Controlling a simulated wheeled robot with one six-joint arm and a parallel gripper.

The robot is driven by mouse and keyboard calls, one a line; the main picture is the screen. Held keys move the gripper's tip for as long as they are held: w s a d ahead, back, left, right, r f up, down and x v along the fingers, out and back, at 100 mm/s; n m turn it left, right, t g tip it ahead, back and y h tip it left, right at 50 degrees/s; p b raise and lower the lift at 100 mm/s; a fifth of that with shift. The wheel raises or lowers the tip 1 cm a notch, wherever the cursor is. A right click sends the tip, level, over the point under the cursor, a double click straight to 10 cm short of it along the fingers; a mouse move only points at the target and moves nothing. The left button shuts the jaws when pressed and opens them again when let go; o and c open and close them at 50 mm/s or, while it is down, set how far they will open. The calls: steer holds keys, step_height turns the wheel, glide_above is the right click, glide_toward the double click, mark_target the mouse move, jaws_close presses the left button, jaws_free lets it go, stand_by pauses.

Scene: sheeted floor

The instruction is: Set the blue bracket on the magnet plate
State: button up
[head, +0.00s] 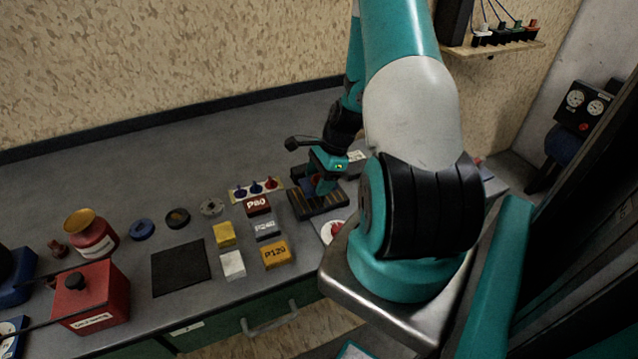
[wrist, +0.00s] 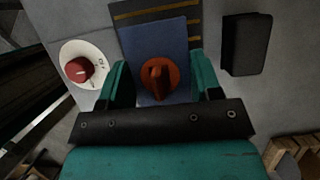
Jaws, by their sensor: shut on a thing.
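The blue bracket (wrist: 158,40) is a flat blue piece with an orange-red knob-like part (wrist: 158,76) on it. My gripper (wrist: 160,88) is shut on the bracket, with a teal finger at each side. The magnet plate (wrist: 128,18), dark with brass stripes, lies under and beyond the bracket in the wrist view. In the head view the plate (head: 322,206) is on the bench, with my gripper (head: 322,186) low over it. The bracket is mostly hidden there. I cannot tell whether it touches the plate.
A white dial with a red knob (wrist: 80,66) is close beside the plate. A black block (wrist: 246,45) lies on the other side. P80 (head: 257,205) and P120 (head: 276,254) blocks, a black mat (head: 181,268) and a red box (head: 92,297) stand to the left.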

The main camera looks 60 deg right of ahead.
steer(key=shift+f, duration=1.15)
steer(key=shift+f, duration=0.1)
steer(key=o, duration=1.1)
steer(key=shift+c, duration=0.2)
